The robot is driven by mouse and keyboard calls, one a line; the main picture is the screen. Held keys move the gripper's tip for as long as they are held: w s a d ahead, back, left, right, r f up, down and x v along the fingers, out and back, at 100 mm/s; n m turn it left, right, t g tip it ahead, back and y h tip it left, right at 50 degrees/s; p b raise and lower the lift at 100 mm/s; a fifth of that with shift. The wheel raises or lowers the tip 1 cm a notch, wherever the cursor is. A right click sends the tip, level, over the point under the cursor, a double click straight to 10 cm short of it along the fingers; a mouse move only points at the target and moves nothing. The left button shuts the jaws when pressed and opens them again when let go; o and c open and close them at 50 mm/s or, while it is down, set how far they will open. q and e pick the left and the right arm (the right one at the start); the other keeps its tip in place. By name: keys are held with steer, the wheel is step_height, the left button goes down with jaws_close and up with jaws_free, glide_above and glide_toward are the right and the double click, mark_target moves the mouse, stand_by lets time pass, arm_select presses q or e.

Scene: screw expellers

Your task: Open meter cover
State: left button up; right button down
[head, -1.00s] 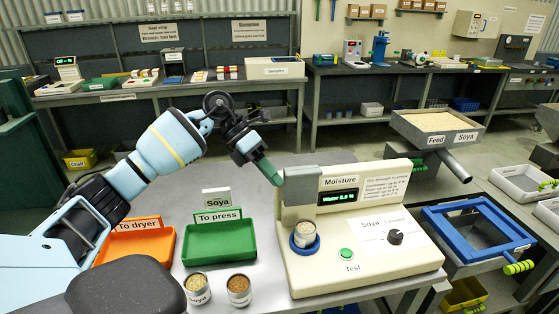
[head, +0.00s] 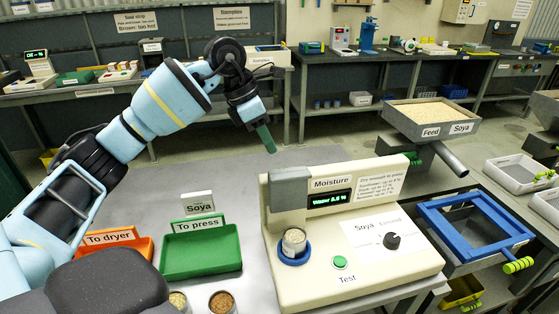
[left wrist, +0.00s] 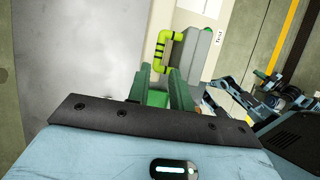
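The cream moisture meter (head: 345,275) stands on the table with its display lit. Its grey cover (head: 287,188) is at the meter's upper left, behind a filled cup (head: 294,241) in a blue ring. The cup's top shows. My left gripper (head: 268,143) is in the air above and left of the cover, apart from it, green fingers pointing down. In the left wrist view the two fingers (left wrist: 164,88) are spread with nothing held. Beyond them are the grey cover (left wrist: 192,58) and a yellow-green handle (left wrist: 161,50) beside it.
A green tray (head: 201,252) and an orange tray (head: 140,243) lie left of the meter, with two filled cans (head: 222,302) in front. A feed hopper (head: 430,125) and a blue-framed sieve (head: 475,230) stand on the right.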

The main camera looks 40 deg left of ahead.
mark_target(287, 188)
arm_select(q)
steer(key=x, duration=0.6)
steer(key=shift+w+d+f, duration=0.1)
steer(key=shift+w+f, duration=0.05)
steer(key=shift+f, duration=0.3)
arm_select(e)
steer(key=shift+w+r, duration=0.2)
steer(key=shift+w, duration=0.4)
